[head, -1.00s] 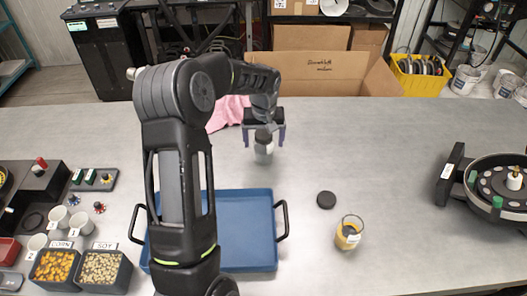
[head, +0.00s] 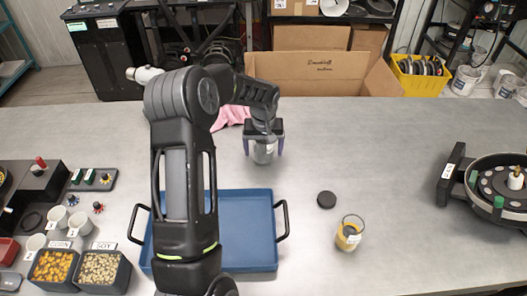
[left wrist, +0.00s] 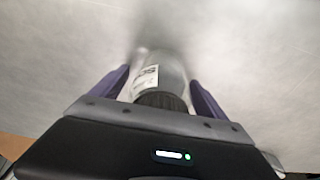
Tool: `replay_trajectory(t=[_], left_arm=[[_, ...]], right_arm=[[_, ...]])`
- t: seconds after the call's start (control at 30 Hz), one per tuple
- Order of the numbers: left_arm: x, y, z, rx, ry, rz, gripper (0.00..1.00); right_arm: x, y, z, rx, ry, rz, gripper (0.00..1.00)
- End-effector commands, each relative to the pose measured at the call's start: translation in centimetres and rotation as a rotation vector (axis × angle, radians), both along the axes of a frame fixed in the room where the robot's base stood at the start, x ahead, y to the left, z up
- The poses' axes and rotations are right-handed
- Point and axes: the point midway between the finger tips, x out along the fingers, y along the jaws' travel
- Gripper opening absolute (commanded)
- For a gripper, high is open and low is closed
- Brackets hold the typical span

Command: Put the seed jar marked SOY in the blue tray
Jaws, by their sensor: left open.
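A clear jar with a dark lid and grey contents (head: 263,154) stands on the table behind the blue tray. In the left wrist view the jar (left wrist: 167,72) shows a white label that is only partly readable, seeming to start with S. My left gripper (head: 264,148) is open around it, one purple finger on each side, with gaps visible in the left wrist view (left wrist: 160,88). In the head view the gripper hides the lid. The blue tray (head: 250,230) lies nearer, empty where visible, with my left arm covering part of it. My right gripper is not in view.
A jar with yellow contents (head: 348,236) and a loose black lid (head: 326,199) stand right of the tray. Bins labelled CORN (head: 53,268) and SOY (head: 104,271) and several cups are at left. A round seed plate device (head: 500,185) is at right. A pink cloth (head: 233,111) lies behind.

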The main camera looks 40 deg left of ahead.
Motion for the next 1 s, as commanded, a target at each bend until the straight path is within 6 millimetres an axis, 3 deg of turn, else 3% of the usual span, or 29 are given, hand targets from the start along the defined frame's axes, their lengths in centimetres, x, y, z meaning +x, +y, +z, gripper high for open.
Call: replay_trajectory(t=[0.2,1.0], left_arm=[[0.00,0.00,0.02,0.000,0.000,0.000,0.83],[-0.01,-0.01,0.01,0.000,0.000,0.000,0.18]], right_arm=[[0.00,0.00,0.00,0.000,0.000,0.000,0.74],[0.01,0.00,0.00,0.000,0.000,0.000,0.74]])
